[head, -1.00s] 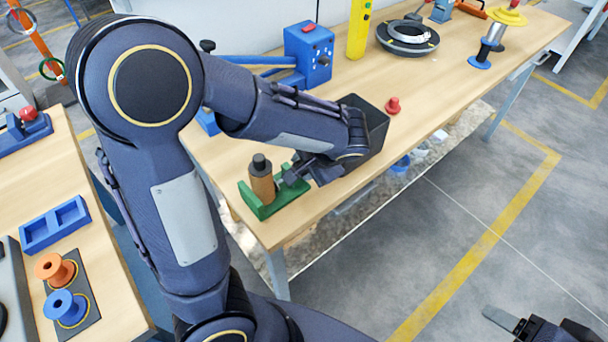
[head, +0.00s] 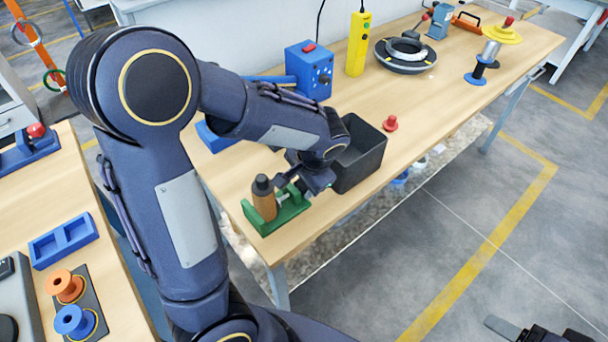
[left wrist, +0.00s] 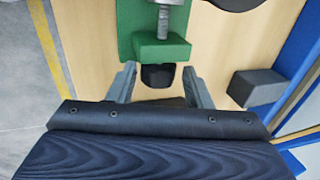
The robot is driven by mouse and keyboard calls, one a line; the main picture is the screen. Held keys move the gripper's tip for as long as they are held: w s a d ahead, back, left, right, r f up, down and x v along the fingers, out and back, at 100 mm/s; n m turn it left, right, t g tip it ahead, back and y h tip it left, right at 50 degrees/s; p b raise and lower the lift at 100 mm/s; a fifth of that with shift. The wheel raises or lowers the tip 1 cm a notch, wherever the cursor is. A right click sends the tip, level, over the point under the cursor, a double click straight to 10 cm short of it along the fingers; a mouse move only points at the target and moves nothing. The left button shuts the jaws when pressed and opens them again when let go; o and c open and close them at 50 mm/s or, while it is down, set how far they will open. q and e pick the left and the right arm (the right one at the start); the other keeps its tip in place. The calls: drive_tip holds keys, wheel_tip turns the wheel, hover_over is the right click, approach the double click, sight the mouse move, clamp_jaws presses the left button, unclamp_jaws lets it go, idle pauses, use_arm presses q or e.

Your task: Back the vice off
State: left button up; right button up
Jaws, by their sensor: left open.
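The green vice (head: 287,214) stands near the front edge of the long wooden bench. A brown cylinder with a dark top (head: 264,200) stands upright at its left part. In the left wrist view, the vice's green end block (left wrist: 160,48) shows with a metal screw (left wrist: 163,20) and a black knob (left wrist: 157,76) on its near side. My left gripper (left wrist: 159,73) is open, with one finger on each side of the knob and apparent gaps. In the head view my left gripper (head: 291,184) is at the vice's right end. My right gripper (head: 510,330) is partly in view at the bottom right, away from the bench.
A dark open bin (head: 360,155) stands close to the right of my left gripper. A red knobbed piece (head: 390,123), a blue box (head: 310,70) and a yellow upright device (head: 358,45) are farther back. Two spools (head: 70,300) sit on the left table. Open floor lies right.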

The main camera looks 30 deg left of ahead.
use_arm(q)
drive_tip(key=shift+d, duration=0.1)
drive_tip(key=shift+r, duration=0.1)
drive_tip(key=h+p, duration=0.1)
drive_tip(key=p, duration=0.1)
drive_tip(key=h+p, duration=0.1)
drive_tip(key=shift+a+r+g+p, duration=0.3)
drive_tip(key=shift+a+g+p, duration=0.05)
drive_tip(key=shift+g, duration=0.05)
drive_tip(key=shift+w+a+f+g+h+p, duration=0.15)
drive_tip(key=shift+f+g+h+p, duration=0.15)
drive_tip(key=shift+h+p, duration=0.3)
drive_tip(key=shift+f, duration=0.1)
